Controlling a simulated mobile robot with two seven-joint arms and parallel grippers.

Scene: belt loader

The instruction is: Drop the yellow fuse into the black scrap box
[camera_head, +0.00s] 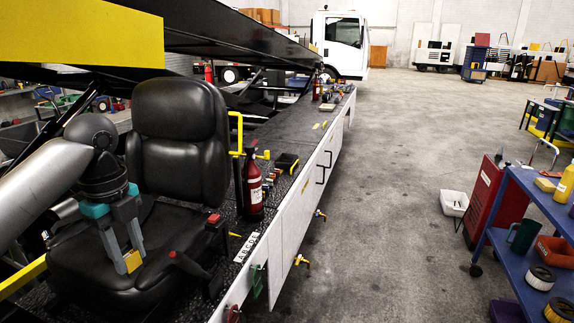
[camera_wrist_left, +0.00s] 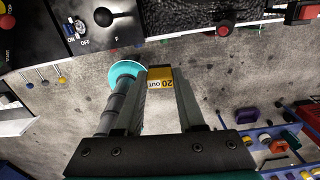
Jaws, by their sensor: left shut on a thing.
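My left gripper (camera_head: 125,262) is shut on the yellow fuse (camera_head: 132,261) and holds it over the black operator seat. In the left wrist view the fuse (camera_wrist_left: 159,74) sits between the fingertips of the gripper (camera_wrist_left: 160,82), with its yellow end and a printed label showing. A small black box (camera_head: 288,160) with some yellow on it stands on the loader deck, right of the red extinguisher; I cannot tell for sure whether it is the scrap box. It is apart from the gripper, to the right and farther back. My right gripper is not in view.
The black seat (camera_head: 178,130) and a red extinguisher (camera_head: 253,183) stand between the gripper and the small black box. A yellow handle (camera_head: 238,135) rises beside them. A blue cart (camera_head: 535,205) and white bin (camera_head: 454,203) stand at right. The middle floor is clear.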

